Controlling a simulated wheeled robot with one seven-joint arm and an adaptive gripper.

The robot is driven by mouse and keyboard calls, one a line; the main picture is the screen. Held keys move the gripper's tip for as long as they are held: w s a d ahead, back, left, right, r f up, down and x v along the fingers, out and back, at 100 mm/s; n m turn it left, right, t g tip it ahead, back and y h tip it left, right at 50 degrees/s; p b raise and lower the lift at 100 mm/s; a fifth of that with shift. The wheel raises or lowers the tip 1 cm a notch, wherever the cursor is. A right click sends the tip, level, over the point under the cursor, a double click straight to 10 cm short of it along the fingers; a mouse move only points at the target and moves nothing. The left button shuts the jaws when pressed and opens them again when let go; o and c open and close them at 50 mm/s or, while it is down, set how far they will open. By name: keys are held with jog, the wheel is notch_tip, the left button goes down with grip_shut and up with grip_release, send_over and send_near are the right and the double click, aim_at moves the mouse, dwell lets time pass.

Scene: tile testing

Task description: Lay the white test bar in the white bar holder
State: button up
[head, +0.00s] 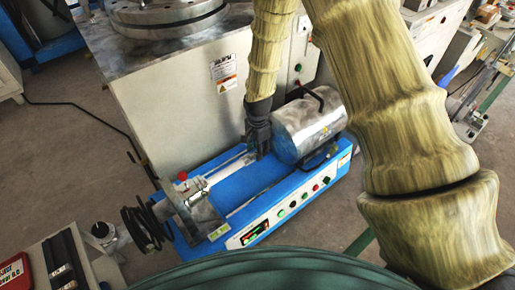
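My gripper (259,152) is dark and points down over the blue machine bed (238,185), just left of a silver drum (309,127). Its fingers are small and dark here, so I cannot tell whether they are open or shut. A pale strip (226,164) runs along the back of the blue bed, from the gripper toward the metal clamp block (197,203) at the left. It may be the white test bar or part of its holder; I cannot tell which. I cannot make out whether the gripper touches it.
A large grey cabinet (190,112) stands behind the bed. A control panel with buttons (292,204) faces the front. A bench with a red box (14,271) is at lower left.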

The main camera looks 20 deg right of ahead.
jog(key=shift+r, duration=0.1)
notch_tip(320, 180, up, 12)
jog(key=s+d+f+n, duration=0.1)
jog(key=s+f+n, duration=0.5)
jog(key=s+f, duration=1.05)
jog(key=s+d+f+n, duration=0.1)
jog(key=s+f+n, duration=0.3)
jog(key=s, duration=0.6)
jog(key=s+d+f+n, duration=0.1)
jog(key=s+f+n, duration=0.35)
jog(key=s, duration=0.65)
notch_tip(320, 180, up, 32)
jog(key=p, duration=3.2)
jog(key=shift+w+a+r+m, duration=0.15)
jog(key=shift+w+a+m, duration=0.05)
jog(key=shift+w+m, duration=0.25)
